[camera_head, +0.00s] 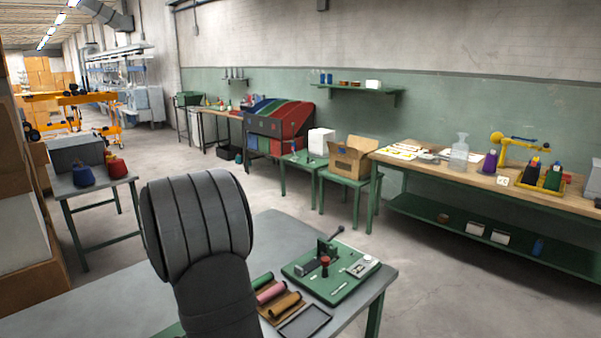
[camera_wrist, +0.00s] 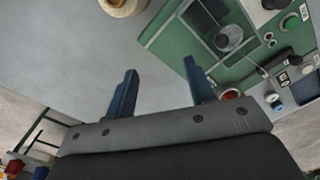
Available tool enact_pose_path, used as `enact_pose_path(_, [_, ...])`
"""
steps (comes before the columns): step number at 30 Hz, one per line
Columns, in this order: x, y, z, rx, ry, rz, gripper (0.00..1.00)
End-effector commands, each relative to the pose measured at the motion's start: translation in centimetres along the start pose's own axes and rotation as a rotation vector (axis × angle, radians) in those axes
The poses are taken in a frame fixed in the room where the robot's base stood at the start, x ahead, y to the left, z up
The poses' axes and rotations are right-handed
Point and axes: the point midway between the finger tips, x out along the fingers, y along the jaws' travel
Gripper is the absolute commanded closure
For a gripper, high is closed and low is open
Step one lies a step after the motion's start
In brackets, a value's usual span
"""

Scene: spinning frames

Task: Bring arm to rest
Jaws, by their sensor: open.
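My gripper (camera_wrist: 160,92) shows in the wrist view with its two blue fingers spread wide apart and nothing between them. It is above the grey table, with bare grey tabletop (camera_wrist: 130,50) beyond the fingers. The right finger overlaps the edge of a green machine base in that view. In the head view my dark grey arm stands in front of the table (camera_head: 365,268), and my gripper is not visible there.
A green machine (camera_head: 330,268) with an upright lever stands at the table's right. Beside it are coloured rolls (camera_head: 272,293) and a dark tray (camera_head: 304,321). A side table (camera_head: 92,185) with two cones stands left. A workbench (camera_head: 480,180) lines the right wall.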

Motion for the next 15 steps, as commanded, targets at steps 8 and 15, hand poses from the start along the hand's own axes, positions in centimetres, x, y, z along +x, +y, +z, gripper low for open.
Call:
enact_pose_path(8, [2.3, 2.2, -1.0, -0.005, 0.0, -0.001, 0.5])
enact_pose_path(15, [4.8, 2.6, -5.1, -0.004, 0.0, -0.001, 0.5])
